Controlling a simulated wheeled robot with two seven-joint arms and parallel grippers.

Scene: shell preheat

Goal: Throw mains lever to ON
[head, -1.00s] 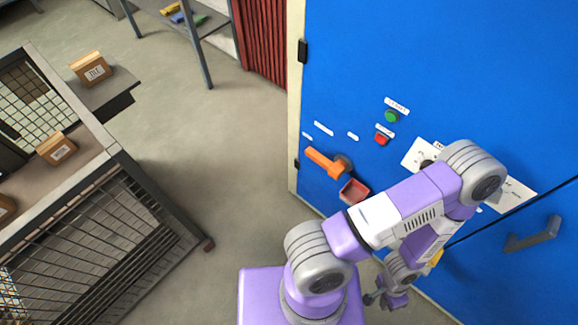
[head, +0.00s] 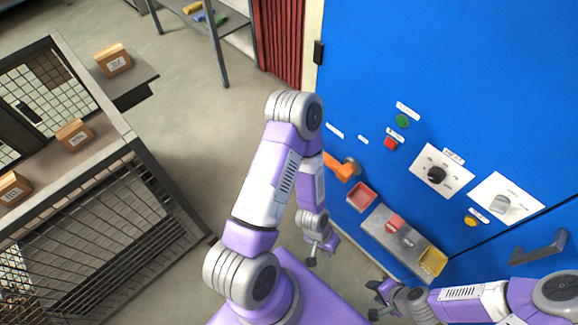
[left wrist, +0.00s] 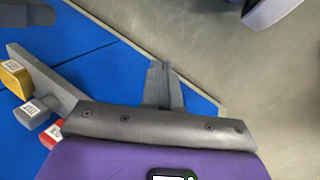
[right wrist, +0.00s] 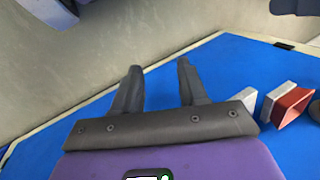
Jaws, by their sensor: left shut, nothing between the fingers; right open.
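The mains lever (head: 337,169) is an orange handle on a dark round pivot on the blue cabinet (head: 450,80). It slants from the pivot up to the left, and my left arm hides its outer end in the head view. My left gripper (head: 321,254) is shut and empty, below the lever and in front of the cabinet's lower left. Its closed fingers show in the left wrist view (left wrist: 161,70). My right gripper (head: 374,300) is low at the bottom right, and its fingers stand apart with nothing between them in the right wrist view (right wrist: 158,75).
A red open bin (head: 361,197) sits below the lever. A grey shelf (head: 376,232) with red, grey and yellow items juts out beside it. Green (head: 402,121) and red (head: 391,143) buttons and dials are to the right. A mesh cage bench (head: 110,150) stands left; floor between is clear.

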